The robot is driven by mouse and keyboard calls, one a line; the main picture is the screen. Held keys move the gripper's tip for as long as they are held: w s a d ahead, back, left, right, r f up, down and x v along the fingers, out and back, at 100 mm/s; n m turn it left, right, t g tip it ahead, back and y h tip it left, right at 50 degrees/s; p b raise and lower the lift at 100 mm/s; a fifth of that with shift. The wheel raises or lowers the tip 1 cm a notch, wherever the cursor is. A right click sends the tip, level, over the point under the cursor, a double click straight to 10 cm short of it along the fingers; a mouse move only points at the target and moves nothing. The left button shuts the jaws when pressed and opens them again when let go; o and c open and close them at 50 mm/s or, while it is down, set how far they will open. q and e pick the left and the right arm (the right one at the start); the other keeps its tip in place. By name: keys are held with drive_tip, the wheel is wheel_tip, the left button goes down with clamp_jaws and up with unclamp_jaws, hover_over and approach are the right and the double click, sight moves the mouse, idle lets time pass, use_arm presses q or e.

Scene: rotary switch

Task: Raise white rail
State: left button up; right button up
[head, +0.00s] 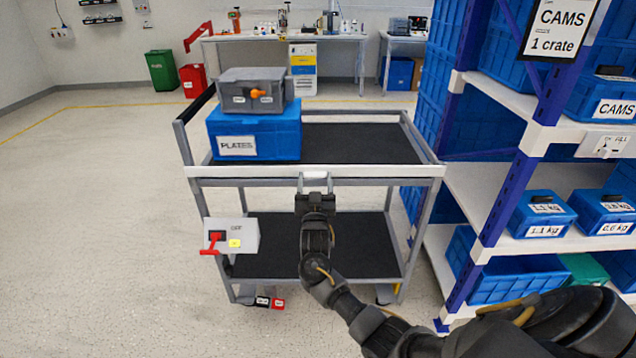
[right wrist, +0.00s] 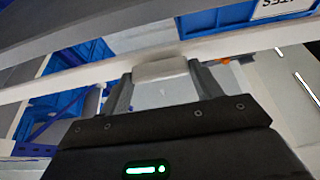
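The white rail (head: 250,171) runs level across the near top edge of the grey cart. It crosses the right wrist view (right wrist: 240,42) as a slanted white bar, with a pale block-like tab (right wrist: 160,69) at its middle. My right gripper (head: 315,178) reaches the middle of the rail from the near side. In the right wrist view its two fingers (right wrist: 160,82) stand apart on either side of the tab, which fills the gap between their tips. They look closed on it. My left gripper is not in view.
A switch box with a red handle (head: 231,236) hangs at the cart's left. A blue-framed rack (head: 510,180) stands close at right. Floor at left is clear.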

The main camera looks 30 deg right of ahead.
drive_tip(key=o, duration=0.4)
drive_tip(key=shift+r, duration=0.3)
drive_tip(key=shift+f, duration=0.1)
drive_tip(key=shift+s+a+f, duration=0.15)
drive_tip(key=shift+s, duration=0.05)
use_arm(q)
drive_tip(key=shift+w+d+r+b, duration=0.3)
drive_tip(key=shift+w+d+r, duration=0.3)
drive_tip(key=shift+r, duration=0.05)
use_arm(e)
drive_tip(key=v, duration=1)
drive_tip(key=shift+s, duration=0.1)
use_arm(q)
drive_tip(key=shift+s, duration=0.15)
